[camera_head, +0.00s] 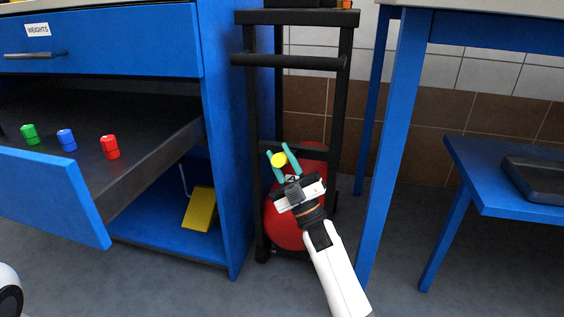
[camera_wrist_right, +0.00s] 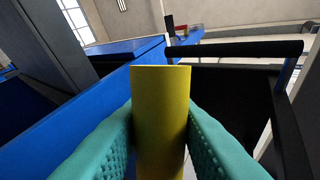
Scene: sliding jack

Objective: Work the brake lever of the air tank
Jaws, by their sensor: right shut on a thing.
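The red air tank (camera_head: 283,222) stands in a black frame between the blue cabinet and the blue table. A yellow cylindrical grip, apparently the end of the brake lever (camera_head: 279,160), shows in front of the tank. My right gripper (camera_head: 278,157) has its teal fingers on either side of it. In the right wrist view the yellow lever grip (camera_wrist_right: 160,110) fills the space between both fingers, and the gripper is shut on it. The rest of the lever is hidden. My left gripper is out of view.
The black frame's uprights (camera_head: 339,110) and crossbar (camera_head: 290,62) rise close around my right gripper. An open drawer (camera_head: 50,190) on the left holds green, blue and red weights. A yellow wedge (camera_head: 199,209) lies on the cabinet's lower shelf. A blue table leg (camera_head: 388,150) stands to the right.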

